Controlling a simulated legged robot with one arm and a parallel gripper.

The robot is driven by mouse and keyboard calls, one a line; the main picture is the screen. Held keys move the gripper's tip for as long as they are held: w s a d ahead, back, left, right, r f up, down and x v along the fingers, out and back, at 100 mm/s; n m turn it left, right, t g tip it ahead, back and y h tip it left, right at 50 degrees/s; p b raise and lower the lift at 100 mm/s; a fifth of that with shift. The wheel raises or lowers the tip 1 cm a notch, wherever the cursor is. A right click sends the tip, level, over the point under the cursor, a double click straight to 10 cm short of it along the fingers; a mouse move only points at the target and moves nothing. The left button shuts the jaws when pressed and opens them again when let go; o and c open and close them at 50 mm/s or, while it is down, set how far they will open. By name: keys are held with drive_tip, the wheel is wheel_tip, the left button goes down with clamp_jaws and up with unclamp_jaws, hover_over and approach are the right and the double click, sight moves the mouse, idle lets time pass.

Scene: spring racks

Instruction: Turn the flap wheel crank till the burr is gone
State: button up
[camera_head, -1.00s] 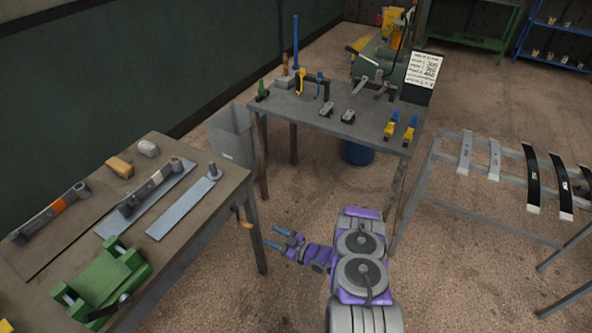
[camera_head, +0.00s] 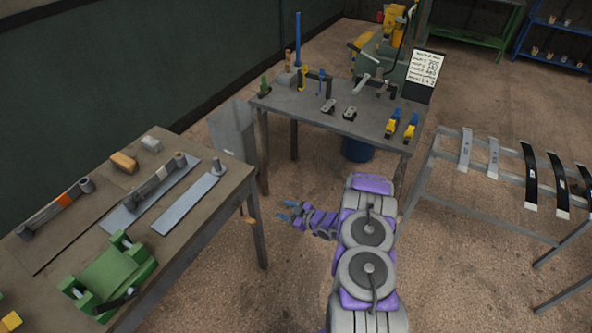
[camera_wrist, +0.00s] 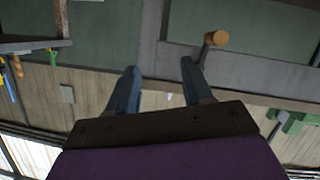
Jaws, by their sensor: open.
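A wooden crank handle (camera_head: 250,219) sticks out at the right edge of the left bench, low beside its corner. In the wrist view the round wooden grip (camera_wrist: 215,39) shows on a short grey shaft, beyond and right of my fingers. My gripper (camera_head: 286,210) is open and empty, a little right of the handle and apart from it. Its two blue fingers (camera_wrist: 160,68) also show in the wrist view with nothing between them. I cannot make out the flap wheel or a burr.
The left bench (camera_head: 215,225) carries a green vise-like fixture (camera_head: 110,275), steel leaves and blocks. A second table (camera_head: 300,105) with clamps stands ahead. A rack of spring leaves (camera_head: 475,150) stands at right. The floor between is clear.

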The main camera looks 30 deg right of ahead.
drive_tip(key=w+d+r+m+g+h, duration=0.1)
drive_tip(key=w+d+r+h, duration=0.15)
drive_tip(key=r, duration=0.45)
drive_tip(key=w+d+r+m+g+h, duration=0.1)
drive_tip(key=r+g+h, duration=0.15)
drive_tip(key=r, duration=0.45)
drive_tip(key=s+a+r+m+g+h+p, duration=0.1)
drive_tip(key=s+a+r+m+g+h, duration=0.1)
drive_tip(key=s+r, duration=0.9)
drive_tip(key=shift+a+r+m+g+h, duration=0.15)
drive_tip(key=shift+r+m+g+h, duration=0.65)
drive_tip(key=shift+r, duration=0.75)
drive_tip(key=shift+s, duration=0.1)
